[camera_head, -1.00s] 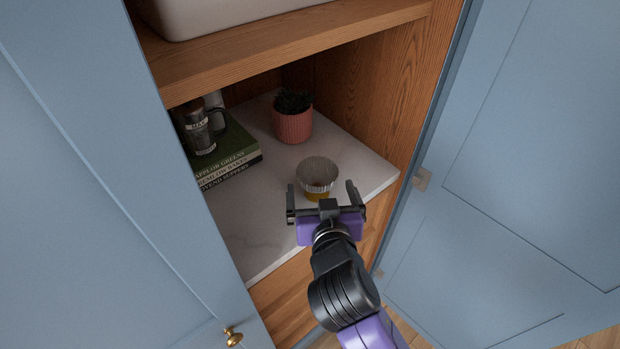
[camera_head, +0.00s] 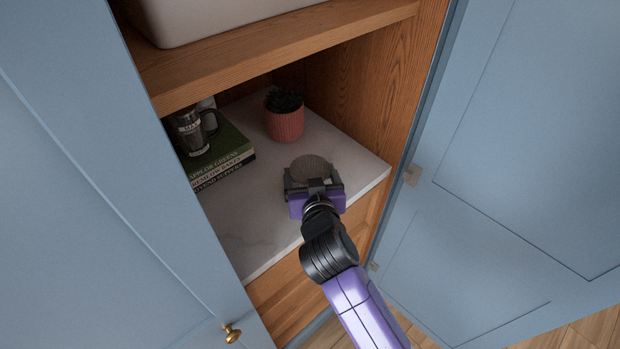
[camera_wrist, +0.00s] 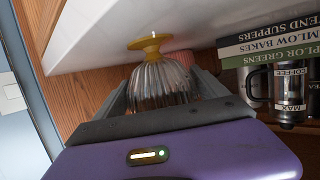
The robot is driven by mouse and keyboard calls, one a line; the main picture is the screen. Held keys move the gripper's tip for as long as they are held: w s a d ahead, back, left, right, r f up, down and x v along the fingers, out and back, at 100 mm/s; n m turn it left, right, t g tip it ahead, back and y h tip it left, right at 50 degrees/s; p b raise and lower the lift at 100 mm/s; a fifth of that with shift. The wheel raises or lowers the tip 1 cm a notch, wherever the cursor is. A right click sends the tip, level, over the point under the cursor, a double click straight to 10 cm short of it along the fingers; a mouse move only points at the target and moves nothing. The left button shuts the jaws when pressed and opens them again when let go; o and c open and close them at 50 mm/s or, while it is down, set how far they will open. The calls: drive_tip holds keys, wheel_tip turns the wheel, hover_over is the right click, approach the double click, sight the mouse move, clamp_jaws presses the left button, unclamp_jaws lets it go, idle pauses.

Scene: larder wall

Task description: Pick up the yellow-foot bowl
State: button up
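The yellow-foot bowl (camera_head: 312,167) stands on the pale marble shelf near its front right. In the wrist view it is a clear ribbed bowl (camera_wrist: 163,84) with a yellow foot (camera_wrist: 149,43). That view is turned over, so the foot shows at the top, against the shelf surface; I see no clear gap under it. My gripper (camera_head: 312,174) reaches in from the front. Its fingers (camera_wrist: 165,85) lie along both sides of the bowl and appear to press on it. The bowl's rim is partly hidden by my gripper in the wrist view.
A pink ribbed plant pot (camera_head: 285,124) stands behind the bowl. A coffee press (camera_head: 191,132) rests on stacked books (camera_head: 226,158) to the left. A wooden shelf (camera_head: 285,48) is overhead, and the open blue door (camera_head: 530,150) is on the right. The marble's front left is clear.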

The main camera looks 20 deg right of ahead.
drive_tip(key=c, duration=1)
drive_tip(key=shift+r, duration=0.1)
wheel_tip(320, 180, up, 20)
drive_tip(key=shift+f, duration=0.15)
